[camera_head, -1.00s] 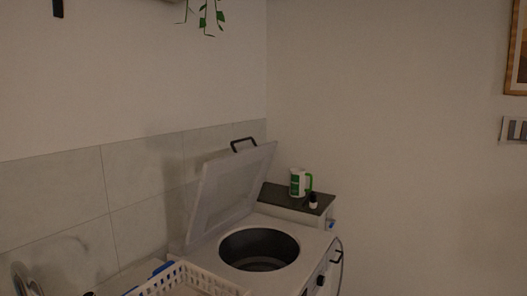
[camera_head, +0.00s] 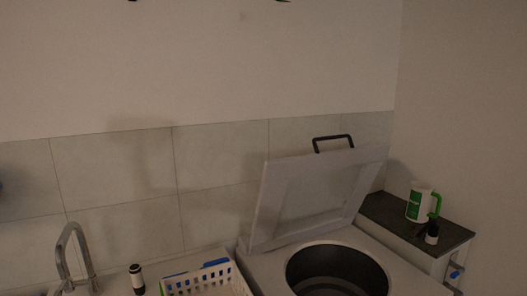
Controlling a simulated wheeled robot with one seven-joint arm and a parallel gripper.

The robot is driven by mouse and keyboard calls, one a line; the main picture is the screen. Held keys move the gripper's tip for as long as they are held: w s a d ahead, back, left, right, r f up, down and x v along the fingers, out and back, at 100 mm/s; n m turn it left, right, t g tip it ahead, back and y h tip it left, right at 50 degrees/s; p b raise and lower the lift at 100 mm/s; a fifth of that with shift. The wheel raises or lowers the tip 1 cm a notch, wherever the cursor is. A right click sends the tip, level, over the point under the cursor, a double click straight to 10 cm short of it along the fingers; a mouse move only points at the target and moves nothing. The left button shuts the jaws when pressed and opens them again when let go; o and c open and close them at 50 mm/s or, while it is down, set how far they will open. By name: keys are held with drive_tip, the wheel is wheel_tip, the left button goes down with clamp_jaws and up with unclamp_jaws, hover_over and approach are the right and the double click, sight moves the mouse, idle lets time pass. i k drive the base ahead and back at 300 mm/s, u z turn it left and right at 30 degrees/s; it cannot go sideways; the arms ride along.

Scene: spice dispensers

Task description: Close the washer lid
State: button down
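The washer (camera_head: 262,272) is a white top-loader at the lower right of the head view. Its lid (camera_head: 312,196) stands open, tilted up and back near the tiled wall. A dark handle (camera_head: 333,139) is on the lid's top edge. The round dark drum opening (camera_head: 337,272) shows in front of the lid, cut off by the bottom of the view. My gripper is not in view.
A white basket (camera_head: 205,280) stands left of the washer, with a dark bottle (camera_head: 136,279) and a faucet (camera_head: 75,253) further left. Right of the washer, a dark-topped cabinet (camera_head: 395,215) holds a white and green jug (camera_head: 419,203) and a small dark bottle (camera_head: 432,232).

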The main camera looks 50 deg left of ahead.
sight(276, 173)
drive_tip(key=u, duration=0.85)
drive_tip(key=i, duration=0.75)
drive_tip(key=u, duration=1.05)
drive_tip(key=i, duration=0.2)
drive_tip(key=u, duration=0.1)
